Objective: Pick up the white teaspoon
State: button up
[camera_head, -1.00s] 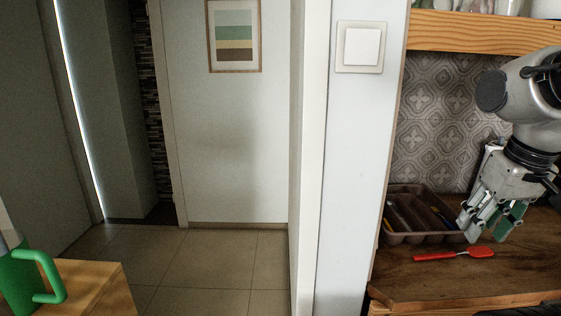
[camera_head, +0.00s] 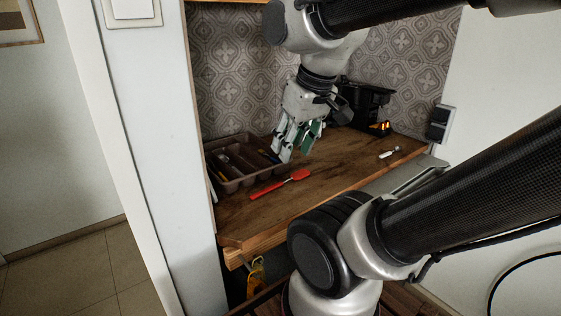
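A small whitish utensil (camera_head: 389,153), which looks like the white teaspoon, lies on the right part of the wooden counter. It is small in the view, so its exact shape is hard to tell. My gripper (camera_head: 295,154) hangs fingers-down over the counter, beside the right end of the cutlery tray and well to the left of the utensil. Its fingers, with green on them, stand apart, and I see nothing between them.
A brown cutlery tray (camera_head: 236,185) holding several utensils stands at the counter's left. A red spatula (camera_head: 281,184) lies in front of it. A black appliance (camera_head: 363,105) with orange lights stands at the back. The wooden counter (camera_head: 335,165) is bare between spatula and utensil.

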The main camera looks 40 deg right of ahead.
aim_at(398, 148)
jog(key=z, duration=0.4)
jog(key=k+j+z, duration=0.1)
jog(key=z, duration=0.75)
jog(key=k+z, duration=0.1)
jog(key=z, duration=0.3)
jog(key=i+z, duration=0.1)
jog(key=k, duration=0.1)
jog(key=k+u, duration=0.2)
jog(key=u, duration=0.25)
jog(key=k+j+u, duration=0.2)
jog(key=u, duration=0.25)
jog(key=i+l+u, duration=0.15)
jog(key=l, duration=0.35)
jog(key=i+l+u, duration=0.15)
jog(key=l, duration=0.35)
jog(key=l+u, duration=0.2)
jog(key=l, duration=0.3)
jog(key=i+l, duration=0.1)
jog(key=l, duration=0.4)
jog(key=i+l, duration=0.1)
jog(key=l, duration=0.85)
jog(key=i+z, duration=0.05)
